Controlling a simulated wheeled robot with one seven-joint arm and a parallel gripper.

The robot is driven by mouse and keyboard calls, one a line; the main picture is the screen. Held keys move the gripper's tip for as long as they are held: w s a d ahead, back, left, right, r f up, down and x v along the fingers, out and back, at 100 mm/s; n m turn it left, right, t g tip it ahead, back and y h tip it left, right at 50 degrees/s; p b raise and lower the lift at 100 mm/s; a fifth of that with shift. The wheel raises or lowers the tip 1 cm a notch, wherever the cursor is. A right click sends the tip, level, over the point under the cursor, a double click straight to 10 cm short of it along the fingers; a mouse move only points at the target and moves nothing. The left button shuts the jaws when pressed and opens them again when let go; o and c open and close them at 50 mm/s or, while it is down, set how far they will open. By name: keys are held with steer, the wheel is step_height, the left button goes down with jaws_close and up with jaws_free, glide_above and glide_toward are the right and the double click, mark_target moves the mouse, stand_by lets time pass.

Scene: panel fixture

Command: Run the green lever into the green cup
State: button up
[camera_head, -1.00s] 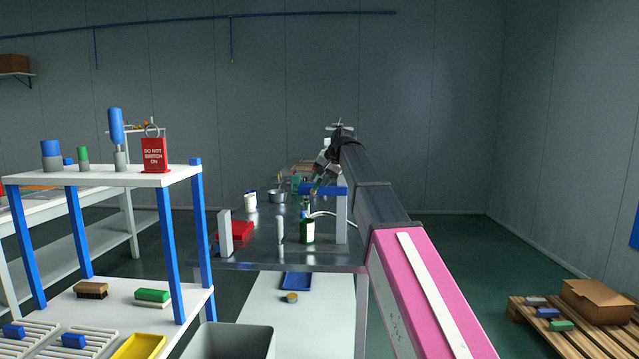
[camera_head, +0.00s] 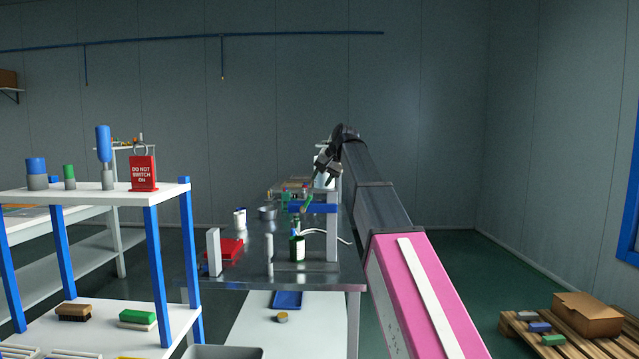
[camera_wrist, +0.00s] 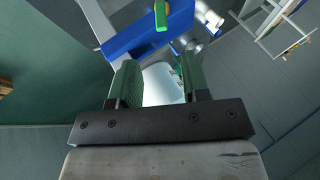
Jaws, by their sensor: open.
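A green lever (camera_wrist: 162,15) shows against a blue crosspiece (camera_wrist: 150,32) at the top of the wrist view. In the head view the blue crosspiece (camera_head: 314,208) joins a white upright on the table. My gripper (camera_wrist: 160,82) is open, with green pads on both fingers and nothing gripped between them; the lever is beyond the fingertips, apart from them.
The metal table (camera_head: 320,270) holds a green bottle (camera_head: 297,247), a red box (camera_head: 230,248), a white post (camera_head: 269,255) and a metal bowl (camera_head: 267,213). A shelf (camera_head: 100,200) stands at left. A pallet with a cardboard box (camera_head: 587,315) lies at right on open floor.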

step_height(320, 180, down, 8)
steer(key=w+d+n+t+h, duration=0.1)
steer(key=d+n+t+h, duration=0.15)
steer(key=h, duration=0.25)
steer(key=n+t+h, duration=0.5)
steer(key=n+t, duration=0.9)
steer(key=n, duration=1.3)
glide_toward(308, 201)
steer(key=shift+m, duration=0.25)
steer(key=x, duration=1)
steer(key=shift+w, duration=0.25)
steer(key=shift+c, duration=0.3)
